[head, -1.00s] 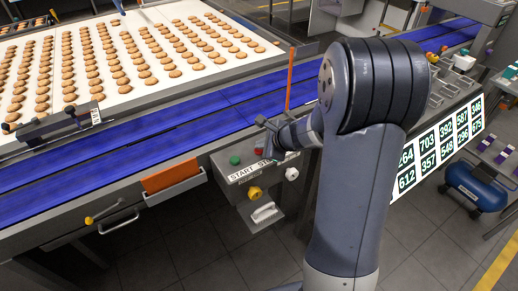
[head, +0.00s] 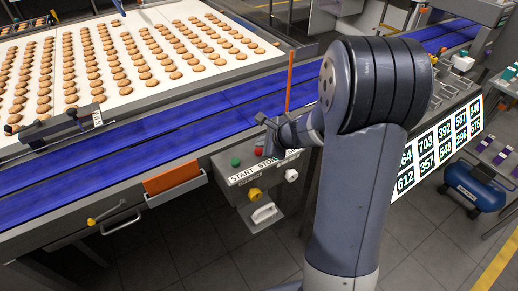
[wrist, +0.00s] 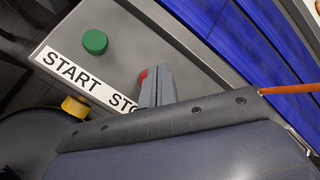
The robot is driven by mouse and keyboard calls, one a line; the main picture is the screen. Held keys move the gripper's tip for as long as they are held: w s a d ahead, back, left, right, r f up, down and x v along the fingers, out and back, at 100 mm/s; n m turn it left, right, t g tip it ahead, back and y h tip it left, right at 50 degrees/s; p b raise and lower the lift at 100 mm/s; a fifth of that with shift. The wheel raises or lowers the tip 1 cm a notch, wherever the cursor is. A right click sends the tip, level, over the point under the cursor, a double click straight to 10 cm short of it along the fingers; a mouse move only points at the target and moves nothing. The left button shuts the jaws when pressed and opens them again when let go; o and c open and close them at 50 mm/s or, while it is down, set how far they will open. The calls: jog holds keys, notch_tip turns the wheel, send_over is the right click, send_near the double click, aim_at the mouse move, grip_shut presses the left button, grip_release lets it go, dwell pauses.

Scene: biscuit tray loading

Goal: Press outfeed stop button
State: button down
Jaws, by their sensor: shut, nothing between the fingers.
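The red stop button (head: 258,152) sits on the grey control panel (head: 222,160), above the "STOP" end of the "START STOP" label. The green start button (head: 236,161) is to its left. My gripper (head: 268,142) is over the panel beside the red button, at its right. In the wrist view my gripper (wrist: 157,82) has its fingers together and empty. They hide most of the red button (wrist: 143,76) there, leaving a red sliver at their left edge. The green button (wrist: 95,41) is clear of them. Whether the fingertips touch the panel cannot be told.
A thin orange post (head: 288,85) rises behind the gripper. A yellow knob (head: 255,193), a white knob (head: 291,175) and a white handle (head: 264,212) are on the panel's front. The blue conveyor belt (head: 190,121) runs behind it.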

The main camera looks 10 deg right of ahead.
jog(key=shift+r, duration=0.15)
notch_tip(320, 180, up, 5)
jog(key=p, duration=0.4)
dwell(0.5)
